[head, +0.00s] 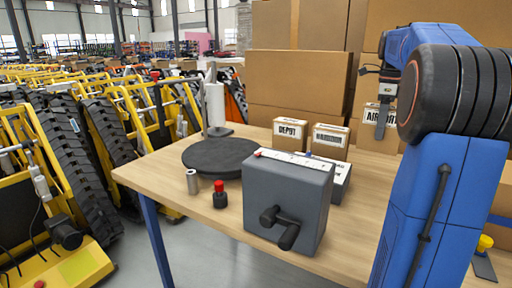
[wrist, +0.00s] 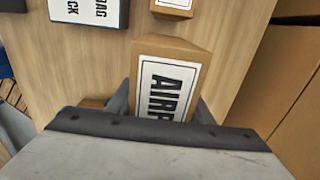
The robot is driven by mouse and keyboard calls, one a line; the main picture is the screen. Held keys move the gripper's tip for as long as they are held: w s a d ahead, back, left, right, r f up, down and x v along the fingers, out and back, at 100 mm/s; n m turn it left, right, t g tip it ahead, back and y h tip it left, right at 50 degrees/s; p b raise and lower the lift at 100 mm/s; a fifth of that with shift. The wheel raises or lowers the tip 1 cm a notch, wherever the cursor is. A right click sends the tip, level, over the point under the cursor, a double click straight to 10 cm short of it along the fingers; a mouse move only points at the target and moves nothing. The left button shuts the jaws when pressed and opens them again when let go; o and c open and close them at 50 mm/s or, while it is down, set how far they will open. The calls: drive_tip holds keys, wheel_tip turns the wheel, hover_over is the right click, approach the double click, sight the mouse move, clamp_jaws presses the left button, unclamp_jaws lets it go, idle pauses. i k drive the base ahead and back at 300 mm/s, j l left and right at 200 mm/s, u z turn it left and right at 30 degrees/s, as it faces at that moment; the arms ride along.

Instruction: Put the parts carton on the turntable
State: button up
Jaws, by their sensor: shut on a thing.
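My gripper (head: 382,122) is at the right in the head view, closed around a brown carton (wrist: 175,47) with a white label starting "AIR". In the head view, part of this carton (head: 369,116) shows behind the gripper. The wrist view shows a finger on either side of it; its near end is hidden by the gripper body. I cannot tell whether it touches the table. The turntable, a dark round disc (head: 212,158), lies bare on the left of the table, well left of my gripper. No label reading "parts" is legible.
A "DEPOT" carton (head: 290,136) and another labelled carton (head: 330,142) stand mid-table. A grey box with a crank (head: 287,205) stands in front. A can (head: 192,182), a red-topped black object (head: 219,196) and a roll stand (head: 215,105) are near the turntable. Large boxes (head: 298,78) rise behind.

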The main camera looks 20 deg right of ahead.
sight(223, 151)
drive_tip(key=k+j, duration=0.1)
drive_tip(key=j, duration=0.15)
drive_tip(key=i+j, duration=0.3)
drive_tip(key=j, duration=0.15)
drive_tip(key=i+j+u, duration=0.1)
drive_tip(key=i+j, duration=0.15)
drive_tip(key=j, duration=0.2)
